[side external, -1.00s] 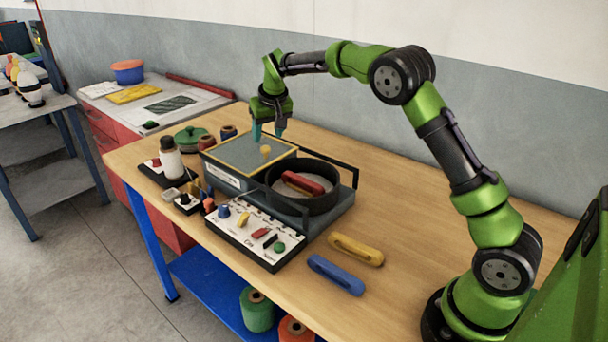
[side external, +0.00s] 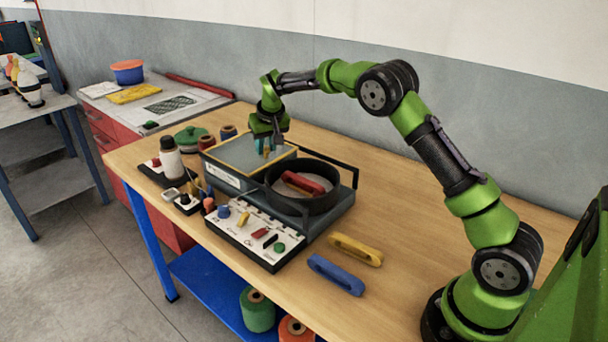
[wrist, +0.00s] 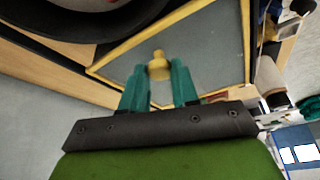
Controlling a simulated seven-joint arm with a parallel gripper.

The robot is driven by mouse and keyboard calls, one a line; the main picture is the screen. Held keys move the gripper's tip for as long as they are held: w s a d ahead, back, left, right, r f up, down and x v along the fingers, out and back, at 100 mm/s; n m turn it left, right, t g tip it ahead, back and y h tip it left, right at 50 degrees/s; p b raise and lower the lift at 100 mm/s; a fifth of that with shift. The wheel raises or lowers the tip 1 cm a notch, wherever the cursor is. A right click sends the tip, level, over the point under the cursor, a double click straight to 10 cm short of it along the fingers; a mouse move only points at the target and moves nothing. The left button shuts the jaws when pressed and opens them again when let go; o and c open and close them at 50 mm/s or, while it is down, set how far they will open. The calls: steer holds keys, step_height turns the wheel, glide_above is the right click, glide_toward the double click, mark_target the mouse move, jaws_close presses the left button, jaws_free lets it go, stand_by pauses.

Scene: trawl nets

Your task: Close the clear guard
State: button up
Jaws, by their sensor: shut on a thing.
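The clear guard (side external: 236,153) is a flat see-through panel with a yellow frame, lying over the left part of the grey machine on the bench. It also shows in the wrist view (wrist: 207,45). A small yellow knob (wrist: 159,66) stands on the panel. My gripper (side external: 264,153) is down at the panel with its teal fingers on either side of the knob. In the wrist view my gripper (wrist: 158,82) is shut on the knob, whose top shows between the fingertips. The fingers partly hide the knob in the side view.
A round black ring-shaped bowl (side external: 303,199) with a red handle-like piece (side external: 303,183) inside sits right of the guard. A dark rail stands behind it. A control panel (side external: 250,236) is in front.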

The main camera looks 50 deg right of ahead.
jaws_close()
steer(key=s, duration=2)
steer(key=shift+s, duration=0.25)
steer(key=o, duration=0.9)
jaws_free()
steer(key=v, duration=1.7)
steer(key=shift+f, duration=0.1)
steer(key=shift+f, duration=0.1)
